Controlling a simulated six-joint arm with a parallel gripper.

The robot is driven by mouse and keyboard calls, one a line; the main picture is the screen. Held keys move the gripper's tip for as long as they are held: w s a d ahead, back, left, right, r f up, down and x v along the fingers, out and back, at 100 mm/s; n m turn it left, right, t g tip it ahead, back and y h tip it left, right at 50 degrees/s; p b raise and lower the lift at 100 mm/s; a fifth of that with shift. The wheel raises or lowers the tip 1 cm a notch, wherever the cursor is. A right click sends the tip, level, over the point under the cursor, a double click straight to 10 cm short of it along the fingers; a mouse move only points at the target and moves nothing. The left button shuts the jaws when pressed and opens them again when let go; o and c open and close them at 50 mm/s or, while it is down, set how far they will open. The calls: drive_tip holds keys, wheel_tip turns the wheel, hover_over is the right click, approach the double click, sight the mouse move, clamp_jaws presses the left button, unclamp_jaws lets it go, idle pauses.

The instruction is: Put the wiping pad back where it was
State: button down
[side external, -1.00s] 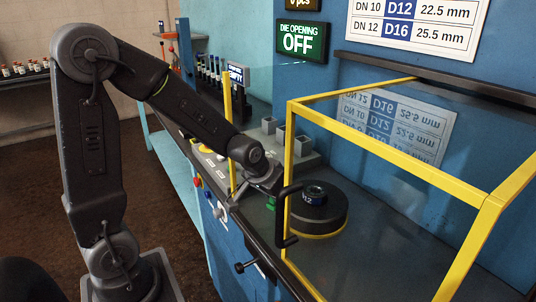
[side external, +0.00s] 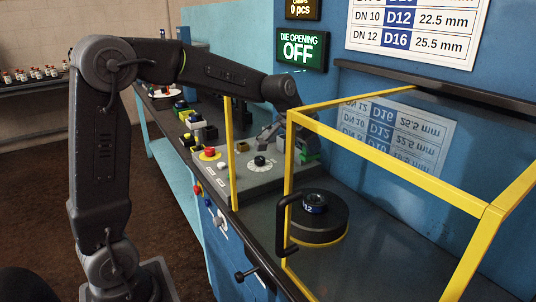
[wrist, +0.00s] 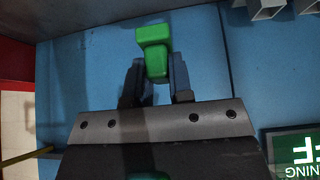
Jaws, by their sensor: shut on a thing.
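A green block, which I take to be the wiping pad (wrist: 153,45), sits between the two dark fingers of my gripper (wrist: 154,78) in the wrist view. My gripper is shut on it. In the side view the green pad (side external: 308,156) shows small, low beside the yellow frame's near corner, over the far end of the grey control console. My gripper (side external: 304,140) is partly hidden there by the yellow frame. I cannot tell whether the pad touches anything below it.
The grey console (side external: 228,184) carries a red button (side external: 210,152), a dial (side external: 260,162) and grey holders. A yellow-framed clear guard (side external: 388,154) stands right, by a round black base (side external: 322,235) with a D12 die (side external: 314,201). The blue wall carries an OFF display (side external: 302,47).

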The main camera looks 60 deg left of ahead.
drive_tip(key=w+a+r+m+h, duration=0.1)
drive_tip(key=a+r, duration=0.2)
drive_tip(key=r, duration=0.7)
drive_tip(key=w+a+r+m, duration=0.1)
drive_tip(key=a+r, duration=0.2)
drive_tip(key=r, duration=0.7)
drive_tip(key=a+r, duration=0.2)
drive_tip(key=a, duration=0.5)
drive_tip(key=s+a+f+n+y, duration=0.2)
drive_tip(key=a+f+n, duration=0.1)
drive_tip(key=a+f, duration=1)
drive_tip(key=s+a+f+n+y, duration=0.15)
drive_tip(key=a+f+n, duration=0.25)
drive_tip(key=a+f, duration=0.95)
drive_tip(key=w+d+f, duration=0.1)
drive_tip(key=w+f, duration=0.1)
drive_tip(key=w, duration=0.1)
drive_tip(key=w+d+f, duration=0.2)
drive_tip(key=w+f, duration=0.1)
drive_tip(key=w, duration=0.1)
drive_tip(key=w+d+f, duration=0.2)
drive_tip(key=w, duration=0.1)
drive_tip(key=shift+w+f, duration=0.4)
drive_tip(key=shift+f, duration=1.9)
